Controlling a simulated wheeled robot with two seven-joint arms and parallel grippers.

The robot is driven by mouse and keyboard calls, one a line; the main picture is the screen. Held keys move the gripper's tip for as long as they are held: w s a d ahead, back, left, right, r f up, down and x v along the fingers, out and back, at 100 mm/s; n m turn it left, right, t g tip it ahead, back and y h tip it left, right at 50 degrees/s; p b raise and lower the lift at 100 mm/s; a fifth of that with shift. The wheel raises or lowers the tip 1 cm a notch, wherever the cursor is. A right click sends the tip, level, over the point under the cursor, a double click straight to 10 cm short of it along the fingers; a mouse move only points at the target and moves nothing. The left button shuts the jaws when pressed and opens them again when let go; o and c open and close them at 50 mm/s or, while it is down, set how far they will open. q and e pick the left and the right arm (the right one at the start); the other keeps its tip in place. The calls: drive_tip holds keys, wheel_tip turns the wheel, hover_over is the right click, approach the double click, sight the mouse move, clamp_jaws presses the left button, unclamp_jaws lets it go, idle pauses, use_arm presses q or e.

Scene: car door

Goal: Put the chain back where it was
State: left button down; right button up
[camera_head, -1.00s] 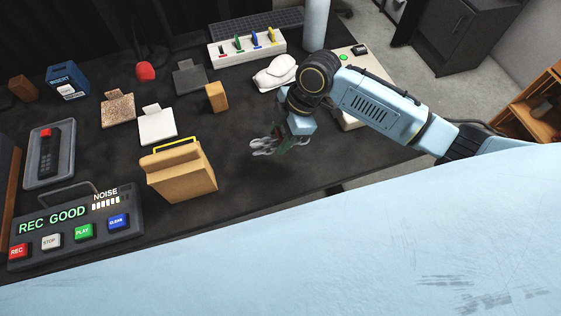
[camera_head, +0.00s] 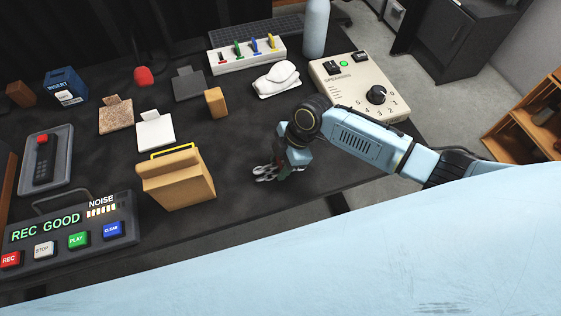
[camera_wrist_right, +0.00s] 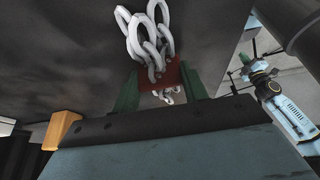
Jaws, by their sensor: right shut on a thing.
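The silver chain (camera_head: 264,171) hangs at my right gripper (camera_head: 283,172), low over the dark table in the head view. In the right wrist view, several pale links (camera_wrist_right: 150,35) show beyond my right gripper (camera_wrist_right: 165,80), and a few more (camera_wrist_right: 167,95) sit between its green fingers. The fingers are shut on the chain at a dark red piece (camera_wrist_right: 180,72). I cannot tell if the links touch the table. A small blue arm, apparently my left one, shows at the right of the wrist view; its gripper (camera_wrist_right: 247,62) is too small to read.
A wooden box (camera_head: 178,180) with a yellow handle stands left of the chain. The recorder panel (camera_head: 75,230) is at front left. The table around the chain is clear.

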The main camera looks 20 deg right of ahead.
drive_tip(key=o, duration=1.2)
drive_tip(key=shift+f, duration=0.1)
drive_tip(key=shift+o, duration=0.2)
drive_tip(key=shift+r, duration=0.3)
drive_tip(key=p+v, duration=0.2)
drive_tip(key=v, duration=0.9)
drive_tip(key=shift+d+r, duration=0.25)
drive_tip(key=shift+r, duration=0.05)
